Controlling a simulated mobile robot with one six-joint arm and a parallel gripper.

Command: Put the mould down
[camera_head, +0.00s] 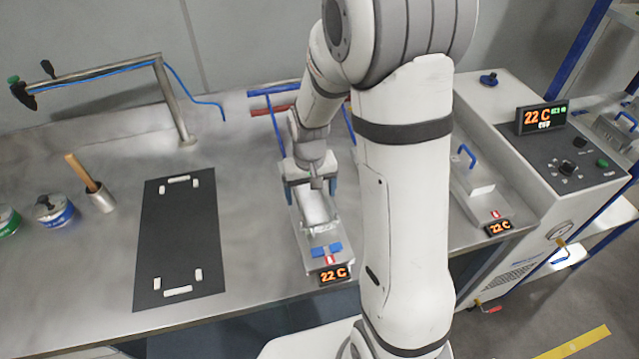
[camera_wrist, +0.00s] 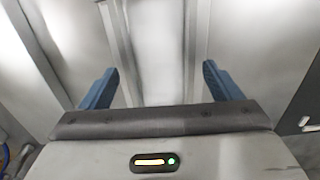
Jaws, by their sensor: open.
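The mould (camera_head: 318,215), a pale metal block, lies on a metal plate at the middle of the bench, with a blue piece and a red tag at its near end. My gripper (camera_head: 309,188) is right over its far part, blue fingers apart on either side. In the wrist view my gripper (camera_wrist: 160,85) is open, and the pale mould (camera_wrist: 165,45) runs between and beyond the fingers, with a gap showing on each side. My arm and gripper hide the mould's far end.
A black mat (camera_head: 180,245) with white corner marks lies empty on the left of the bench (camera_head: 80,285). Left of it stand a cup (camera_head: 102,201) with a wooden-handled tool and cans (camera_head: 52,211). A metal pipe stands behind. A control cabinet (camera_head: 560,150) is at right.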

